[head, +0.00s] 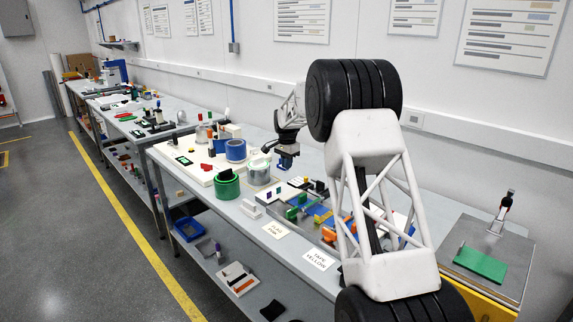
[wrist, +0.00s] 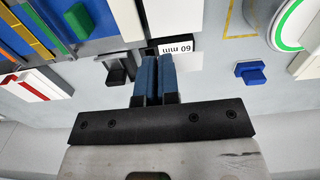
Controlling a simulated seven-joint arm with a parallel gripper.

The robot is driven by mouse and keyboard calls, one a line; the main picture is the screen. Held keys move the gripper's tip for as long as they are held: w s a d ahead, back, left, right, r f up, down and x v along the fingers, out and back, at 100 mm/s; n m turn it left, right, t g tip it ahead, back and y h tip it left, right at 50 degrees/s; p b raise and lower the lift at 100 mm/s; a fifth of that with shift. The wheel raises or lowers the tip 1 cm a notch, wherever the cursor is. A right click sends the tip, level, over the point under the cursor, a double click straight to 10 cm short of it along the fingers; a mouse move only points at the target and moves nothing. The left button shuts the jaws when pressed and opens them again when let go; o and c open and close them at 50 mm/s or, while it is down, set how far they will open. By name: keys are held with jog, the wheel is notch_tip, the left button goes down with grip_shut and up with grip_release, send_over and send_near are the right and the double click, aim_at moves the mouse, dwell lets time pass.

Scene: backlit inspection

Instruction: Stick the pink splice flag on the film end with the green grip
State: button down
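My gripper (wrist: 157,72) shows in the wrist view with its two blue fingers side by side and almost touching. I see nothing between them, though a thin piece there could be hidden. In the head view my gripper (head: 286,163) hangs above the bench, near the clear round container. A green grip (wrist: 78,20) stands on the film bed at the upper left of the wrist view; green grips (head: 292,213) also show in the head view. I cannot make out the pink splice flag. A white card reading "FLAG PINK" (head: 275,231) lies at the bench's front edge.
A "TAPE YELLOW" card (head: 320,260) lies farther right. Green (head: 227,187) and blue (head: 236,150) tape rolls stand left of my gripper. A "60 mm" block (wrist: 178,49) and a blue knob (wrist: 250,74) lie near the fingers. My arm hides part of the bench's right side.

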jog(key=s+d+f+n, duration=0.1)
jog(key=s+d+n, duration=1.1)
jog(key=d+n, duration=0.4)
jog(key=shift+s+d+f+n, duration=0.25)
jog(key=shift+s+f+n, duration=0.1)
jog(key=shift+n, duration=0.55)
jog(key=shift+f, duration=2.9)
jog(key=shift+f, duration=1.2)
